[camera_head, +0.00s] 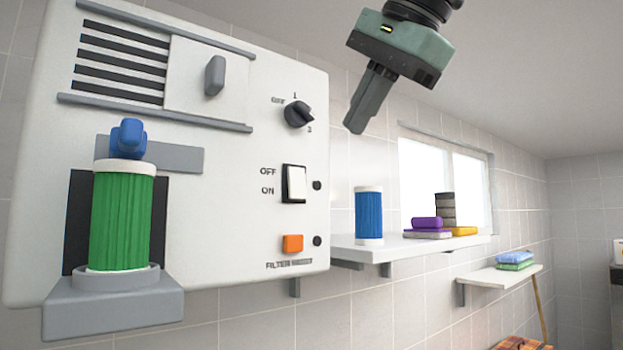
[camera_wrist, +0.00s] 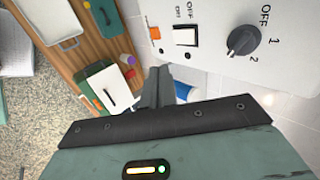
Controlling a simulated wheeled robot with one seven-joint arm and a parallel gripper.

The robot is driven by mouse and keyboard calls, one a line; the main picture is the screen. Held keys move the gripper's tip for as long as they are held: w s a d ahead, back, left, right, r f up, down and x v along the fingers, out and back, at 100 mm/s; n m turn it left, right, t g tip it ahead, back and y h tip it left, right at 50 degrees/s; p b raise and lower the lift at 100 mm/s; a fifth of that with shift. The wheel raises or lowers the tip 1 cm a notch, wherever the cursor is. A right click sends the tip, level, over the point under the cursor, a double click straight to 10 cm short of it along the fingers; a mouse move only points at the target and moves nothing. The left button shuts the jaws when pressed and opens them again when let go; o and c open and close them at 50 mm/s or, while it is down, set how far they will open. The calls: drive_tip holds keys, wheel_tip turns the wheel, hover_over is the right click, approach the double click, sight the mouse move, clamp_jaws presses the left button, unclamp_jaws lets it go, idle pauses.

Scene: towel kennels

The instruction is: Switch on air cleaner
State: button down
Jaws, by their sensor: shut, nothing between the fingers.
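The air cleaner (camera_head: 230,140) is a white wall panel at the left of the head view. Its white rocker switch (camera_head: 294,184) is marked OFF above and ON below; it also shows in the wrist view (camera_wrist: 185,36). Above it is a black rotary knob (camera_head: 298,114), also in the wrist view (camera_wrist: 243,40). An orange filter reset button (camera_head: 292,243) is below. A green filter (camera_head: 122,215) with a blue knob (camera_head: 128,138) stands in the cradle. My gripper (camera_head: 357,130) is shut and empty, apart from the panel and right of the knob.
A wall shelf (camera_head: 400,246) right of the panel holds a blue filter (camera_head: 369,215), purple and yellow items and a dark stack. A lower shelf (camera_head: 497,276) holds folded cloths (camera_head: 515,260). A grey slider handle (camera_head: 214,76) sits by the vent slots.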

sight(300, 196)
drive_tip(key=p+x, duration=0.1)
drive_tip(key=x, duration=0.3)
drive_tip(key=w+r+p+x, duration=0.1)
drive_tip(key=x, duration=0.3)
drive_tip(key=a+p+x, duration=0.1)
drive_tip(key=p+x, duration=0.1)
drive_tip(key=x, duration=0.2)
drive_tip(key=shift+w+a+r, duration=0.1)
drive_tip(key=shift+w+r, duration=0.1)
drive_tip(key=shift+w, duration=0.15)
drive_tip(key=shift+f, duration=0.1)
drive_tip(key=shift+w+a+f+b, duration=0.15)
drive_tip(key=shift+f+b, duration=0.2)
drive_tip(key=shift+b, duration=0.7)
drive_tip(key=shift+r+p, duration=0.3)
drive_tip(key=shift+r, duration=0.15)
